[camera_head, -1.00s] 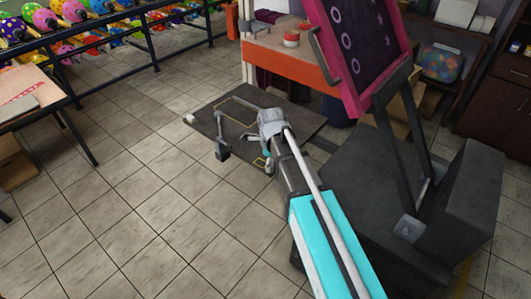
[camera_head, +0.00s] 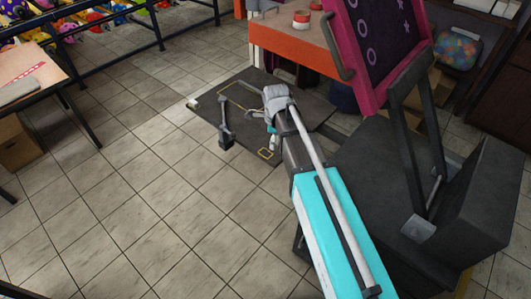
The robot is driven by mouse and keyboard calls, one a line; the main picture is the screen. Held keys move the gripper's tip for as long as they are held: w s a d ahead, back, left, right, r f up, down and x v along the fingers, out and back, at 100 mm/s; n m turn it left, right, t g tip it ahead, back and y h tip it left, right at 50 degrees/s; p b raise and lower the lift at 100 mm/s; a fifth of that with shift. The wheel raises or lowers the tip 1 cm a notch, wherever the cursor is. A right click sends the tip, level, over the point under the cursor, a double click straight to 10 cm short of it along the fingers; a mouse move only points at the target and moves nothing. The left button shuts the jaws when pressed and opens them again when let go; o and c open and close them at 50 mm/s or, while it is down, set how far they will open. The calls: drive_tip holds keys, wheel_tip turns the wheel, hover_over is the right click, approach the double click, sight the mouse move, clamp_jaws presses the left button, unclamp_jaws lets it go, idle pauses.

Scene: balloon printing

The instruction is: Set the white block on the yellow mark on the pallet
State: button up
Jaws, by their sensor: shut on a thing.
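The dark grey pallet (camera_head: 310,112) lies flat on the tiled floor in the upper middle. A small yellow square mark (camera_head: 265,153) shows near its front edge. My arm reaches from the lower right to above the pallet, and its end with my gripper (camera_head: 272,133) is small and partly hidden by my own links. A small white piece at its lower end, seemingly the white block (camera_head: 274,143), is held just right of and behind the yellow mark in the picture. I cannot tell its height above the pallet. The fingers are not clear.
A larger yellow outline (camera_head: 232,98) is farther back. An orange table (camera_head: 290,40) stands behind, and a pink-framed board (camera_head: 370,45) is at right. Open floor lies left.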

drive_tip(key=shift+f, duration=0.1)
drive_tip(key=shift+w+a+f+n+b, duration=0.15)
drive_tip(key=shift+a+f+n+b, duration=0.35)
drive_tip(key=shift+n, duration=0.2)
drive_tip(key=a+f+n+b, duration=0.6)
drive_tip(key=a+n, duration=0.3)
drive_tip(key=n, duration=0.2)
drive_tip(key=shift+w+f+b, duration=0.15)
drive_tip(key=shift+w+b, duration=0.1)
drive_tip(key=shift+b, duration=0.05)
drive_tip(key=w+d+f+b, duration=0.1)
drive_tip(key=w+f+b, duration=0.1)
drive_tip(key=w, duration=0.1)
drive_tip(key=w+d+f+b, duration=0.2)
drive_tip(key=w+f+b, duration=0.1)
drive_tip(key=w, duration=0.1)
drive_tip(key=w+d+f+b, duration=0.2)
drive_tip(key=w+f+b, duration=0.1)
drive_tip(key=w, duration=0.1)
drive_tip(key=shift+w+f, duration=0.2)
drive_tip(key=shift+f, duration=0.05)
drive_tip(key=shift+w+d+f+b, duration=0.2)
drive_tip(key=shift+w+f+b, duration=0.1)
drive_tip(key=shift+b, duration=0.2)
